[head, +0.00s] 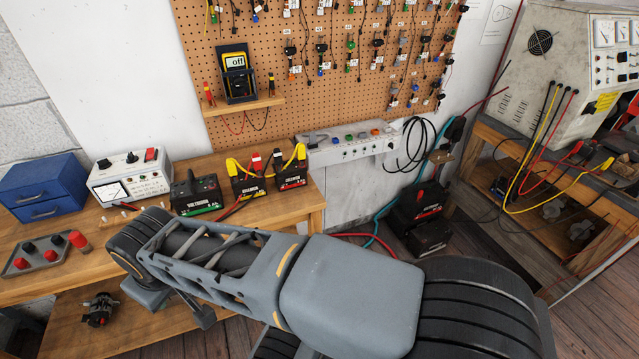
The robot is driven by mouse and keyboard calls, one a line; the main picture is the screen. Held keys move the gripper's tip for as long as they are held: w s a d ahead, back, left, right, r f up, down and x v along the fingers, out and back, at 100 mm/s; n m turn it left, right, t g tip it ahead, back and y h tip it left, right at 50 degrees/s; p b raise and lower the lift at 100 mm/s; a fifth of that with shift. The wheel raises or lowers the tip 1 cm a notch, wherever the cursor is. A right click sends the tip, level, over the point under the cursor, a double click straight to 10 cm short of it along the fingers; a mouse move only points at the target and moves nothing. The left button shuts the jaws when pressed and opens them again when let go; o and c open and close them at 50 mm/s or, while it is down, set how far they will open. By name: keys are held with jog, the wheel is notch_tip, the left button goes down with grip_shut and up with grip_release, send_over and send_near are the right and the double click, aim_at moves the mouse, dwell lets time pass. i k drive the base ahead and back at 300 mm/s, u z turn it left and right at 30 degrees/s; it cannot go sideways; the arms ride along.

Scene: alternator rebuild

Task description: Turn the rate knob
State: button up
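A white box with a dial meter (113,191) stands on the left wooden bench. It has two black knobs on top, a left one (103,163) and a right one (131,157), and a red switch (151,154). A pale grey wall panel (352,150) carries a row of small coloured knobs. The labels are too small to read, so I cannot tell which knob is the rate knob. My arm crosses the lower picture in front of the bench. I cannot make out any gripper fingers, and nothing of mine visibly touches a knob.
A blue drawer unit (45,190) and a grey tray (50,263) with red and black pieces stand on the bench. Black batteries (195,196) stand right of the box. A yellow meter (236,62) sits on the pegboard. A large cream machine (565,75) stands far right.

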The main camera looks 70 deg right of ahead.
aim_at(104, 164)
jog(key=z, duration=1)
jog(key=k, duration=0.3)
jog(key=u, duration=1.55)
jog(key=i, duration=1.55)
jog(key=z, duration=0.4)
